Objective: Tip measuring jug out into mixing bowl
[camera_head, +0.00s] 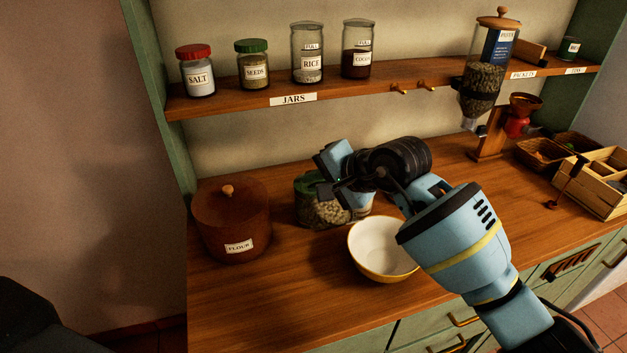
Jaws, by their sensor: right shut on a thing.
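The mixing bowl (372,238), white inside and yellow outside, stands upright on the wooden counter; its visible inside looks empty. My left gripper is not in view.
A brown flour crock (231,222) is at left. A shelf (230,98) with jars runs above. A dispenser (486,80), baskets (541,154) and a wooden crate (597,190) are at right. The front left counter is clear.

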